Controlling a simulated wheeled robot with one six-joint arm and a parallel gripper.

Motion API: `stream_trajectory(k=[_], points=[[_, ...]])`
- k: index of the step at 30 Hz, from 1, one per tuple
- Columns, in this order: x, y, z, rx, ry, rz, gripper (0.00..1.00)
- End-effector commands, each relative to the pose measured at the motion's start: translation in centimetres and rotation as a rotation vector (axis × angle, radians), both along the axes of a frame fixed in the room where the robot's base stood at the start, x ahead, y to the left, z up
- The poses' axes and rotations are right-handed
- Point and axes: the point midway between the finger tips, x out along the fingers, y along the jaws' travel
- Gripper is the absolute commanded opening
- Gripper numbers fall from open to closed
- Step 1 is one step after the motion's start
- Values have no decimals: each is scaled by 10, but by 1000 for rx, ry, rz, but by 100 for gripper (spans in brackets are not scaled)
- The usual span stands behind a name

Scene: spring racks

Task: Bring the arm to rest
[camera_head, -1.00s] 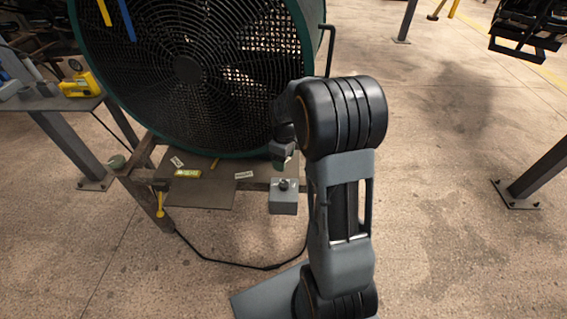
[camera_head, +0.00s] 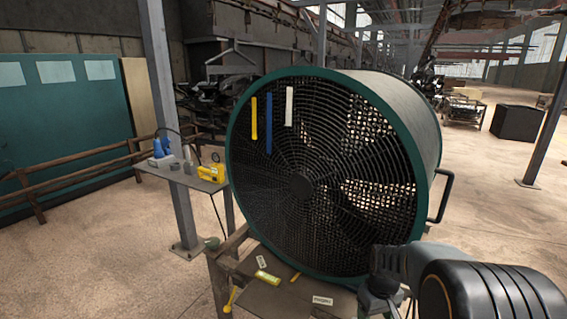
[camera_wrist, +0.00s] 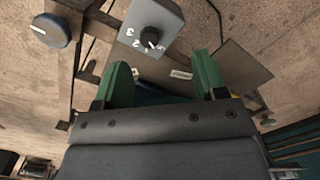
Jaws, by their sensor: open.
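My gripper (camera_wrist: 160,82) is open in the wrist view. Its two green fingers stand apart with nothing held between them. A grey box with a black knob and numbers (camera_wrist: 150,25) lies beyond the fingertips, apart from them. In the head view my arm's dark rounded joint fills the lower right corner, and the wrist (camera_head: 385,285) shows in front of the fan's lower right rim. The fingertips are hard to make out there. The large green-rimmed fan (camera_head: 325,175) stands upright behind the arm.
A board (camera_head: 285,300) with labels and a yellow-green level (camera_head: 267,277) lies below the fan. A side table (camera_head: 180,178) at left carries a yellow device (camera_head: 212,173) and blue items. A steel post (camera_head: 172,120) stands beside it. Open floor lies at right.

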Motion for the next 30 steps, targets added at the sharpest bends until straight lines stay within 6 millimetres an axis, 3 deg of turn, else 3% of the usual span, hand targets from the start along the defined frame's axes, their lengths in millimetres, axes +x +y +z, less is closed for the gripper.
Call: stream_trajectory(k=[1,9,15,22,30], points=[[-11,8,21,-6,-17,-50,65],[-75,48,105,-12,-142,-272,65],[-107,67,149,6,-256,-262,65],[-115,78,180,21,-350,-221,65],[-115,81,184,24,-361,-210,65]])
